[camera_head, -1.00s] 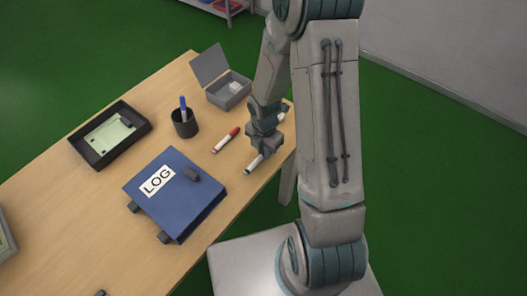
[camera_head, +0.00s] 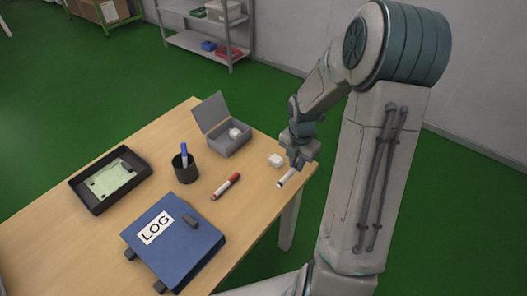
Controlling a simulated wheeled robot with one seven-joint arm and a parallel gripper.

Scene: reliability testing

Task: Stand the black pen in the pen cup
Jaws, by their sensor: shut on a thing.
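My gripper (camera_head: 299,163) is shut on a white marker with a dark end (camera_head: 286,179), probably the black pen. The marker is tilted, its pale end pointing down and left, and it appears held above the table's right end. The jaws hide part of it. The black pen cup (camera_head: 186,174) stands upright to the left of my gripper, well apart from it. A blue pen (camera_head: 184,154) stands in the cup.
A red-capped marker (camera_head: 226,186) lies between cup and gripper. A small white block (camera_head: 275,160) sits near my gripper. An open grey box (camera_head: 228,146) is behind, a blue LOG binder (camera_head: 175,255) in front, and a black tray (camera_head: 97,207) at left on the wooden table (camera_head: 60,250).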

